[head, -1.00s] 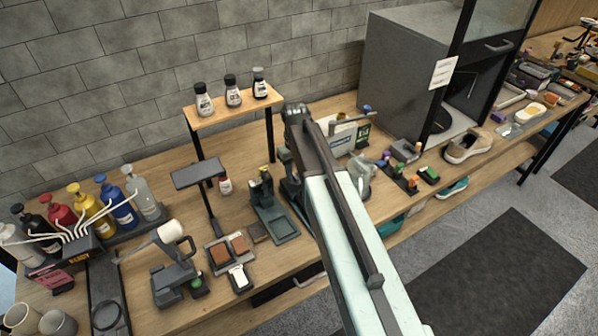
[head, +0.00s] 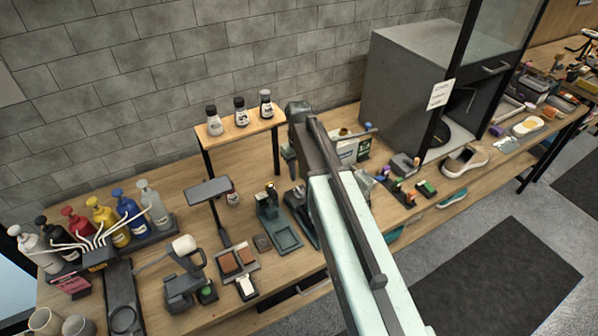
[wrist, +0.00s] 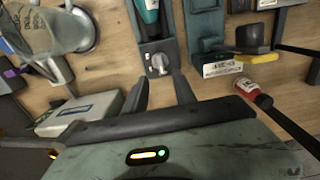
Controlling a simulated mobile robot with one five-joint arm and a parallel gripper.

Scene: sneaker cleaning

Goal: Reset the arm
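My arm (head: 345,225) reaches from the bottom of the head view up and left over the workbench, its far joint in front of the back wall. My gripper shows in the wrist view (wrist: 163,90), with its two dark fingers apart and nothing between them. Ahead of the fingers is a grey holder (wrist: 158,62) with a small knob and a teal item standing in it. In the head view my gripper is hidden behind the arm.
The bench holds coloured pump bottles (head: 104,213), a raised shelf (head: 240,126) with small bottles, a grey cabinet (head: 405,85) and a sneaker (head: 464,160). Open floor with a dark mat (head: 500,275) is at right.

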